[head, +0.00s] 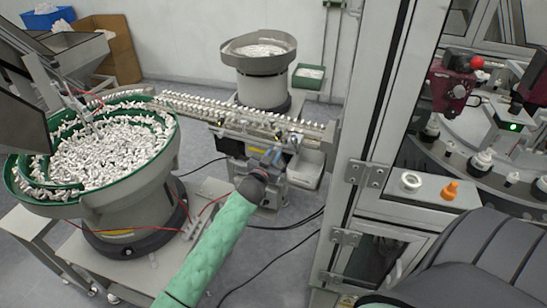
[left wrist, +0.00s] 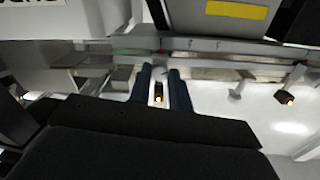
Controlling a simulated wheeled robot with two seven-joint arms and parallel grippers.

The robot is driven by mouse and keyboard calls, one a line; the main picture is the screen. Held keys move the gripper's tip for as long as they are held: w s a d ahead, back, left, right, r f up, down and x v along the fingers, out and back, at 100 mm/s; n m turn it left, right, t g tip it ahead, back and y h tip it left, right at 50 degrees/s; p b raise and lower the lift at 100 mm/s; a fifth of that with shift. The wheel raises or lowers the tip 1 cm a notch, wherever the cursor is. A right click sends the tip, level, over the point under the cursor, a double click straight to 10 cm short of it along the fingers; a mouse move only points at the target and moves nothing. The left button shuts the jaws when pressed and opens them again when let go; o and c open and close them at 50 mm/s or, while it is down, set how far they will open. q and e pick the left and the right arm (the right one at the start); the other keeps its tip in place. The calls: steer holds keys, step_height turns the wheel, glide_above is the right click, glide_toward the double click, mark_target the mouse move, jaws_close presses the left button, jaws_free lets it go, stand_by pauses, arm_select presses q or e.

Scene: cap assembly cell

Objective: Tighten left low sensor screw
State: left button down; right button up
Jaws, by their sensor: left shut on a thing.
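My left gripper (head: 272,156), on the green-sleeved arm, reaches the underside of the linear feeder track (head: 240,114) in the head view. In the left wrist view its two dark blue fingers (left wrist: 161,76) are closed on a small pale rounded screw knob (left wrist: 160,73), mostly hidden between them. A small dark sensor with an orange light (left wrist: 158,98) shows between the fingers, just below the knob. The screw's thread is not visible. My right gripper is in neither view.
Another dark sensor with an orange light (left wrist: 290,98) and a grey knob (left wrist: 235,95) are to the right in the wrist view. A green-rimmed bowl feeder (head: 150,188) is left of my arm. A cabinet frame (head: 352,150) stands to its right.

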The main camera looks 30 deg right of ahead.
arm_select(q)
steer(key=m+b, duration=0.3)
steer(key=m, duration=0.3)
steer(key=shift+f, duration=0.15)
steer(key=shift+m+b, duration=0.35)
steer(key=shift+m, duration=0.75)
steer(key=m, duration=0.2)
steer(key=shift+m+b, duration=0.4)
steer(key=m, duration=0.3)
steer(key=shift+m+b, duration=0.3)
steer(key=m, duration=0.7)
steer(key=shift+m, duration=0.4)
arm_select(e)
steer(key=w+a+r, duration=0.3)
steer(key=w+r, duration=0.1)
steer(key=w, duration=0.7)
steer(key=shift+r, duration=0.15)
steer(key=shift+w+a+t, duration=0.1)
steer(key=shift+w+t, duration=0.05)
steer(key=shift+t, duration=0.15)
